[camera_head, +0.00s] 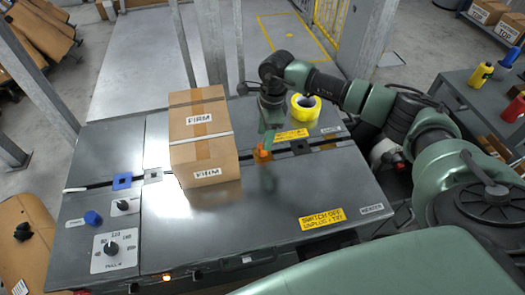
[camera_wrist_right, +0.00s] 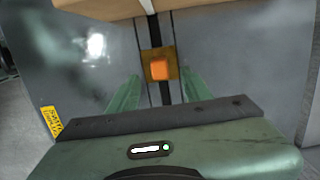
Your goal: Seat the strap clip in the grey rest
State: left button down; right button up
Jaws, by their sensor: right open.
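The strap clip appears to be the small orange block (camera_wrist_right: 159,69), on a brownish-orange square plate (camera_wrist_right: 173,56) over the dark slot. In the head view the orange piece (camera_head: 261,154) is right of the carton, partly behind my gripper. The grey rest (camera_head: 153,176) is a small light-grey square with a dark centre, left of the carton. My right gripper (camera_head: 268,140) is above the orange piece. In the wrist view its green fingers (camera_wrist_right: 161,78) are apart, one to each side of the clip, nothing held. Contact with the clip cannot be told. My left gripper is not in view.
A strapped carton (camera_head: 205,150) stands on the machine table (camera_head: 300,190) between the clip and the grey rest. A blue square (camera_head: 122,182) and a black square (camera_head: 300,147) lie along the slot.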

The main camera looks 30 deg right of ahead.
jog(key=shift+w+a+f+b, duration=0.1)
jog(key=shift+a+f+b, duration=0.15)
jog(key=shift+f+b, duration=0.8)
jog(key=shift+w+a+f+b, duration=0.15)
jog(key=shift+f+b, duration=0.3)
jog(key=shift+f, duration=1.15)
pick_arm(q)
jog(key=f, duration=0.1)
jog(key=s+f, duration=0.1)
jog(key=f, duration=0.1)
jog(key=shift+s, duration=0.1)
pick_arm(e)
jog(key=shift+s+r, duration=0.1)
grip_shut()
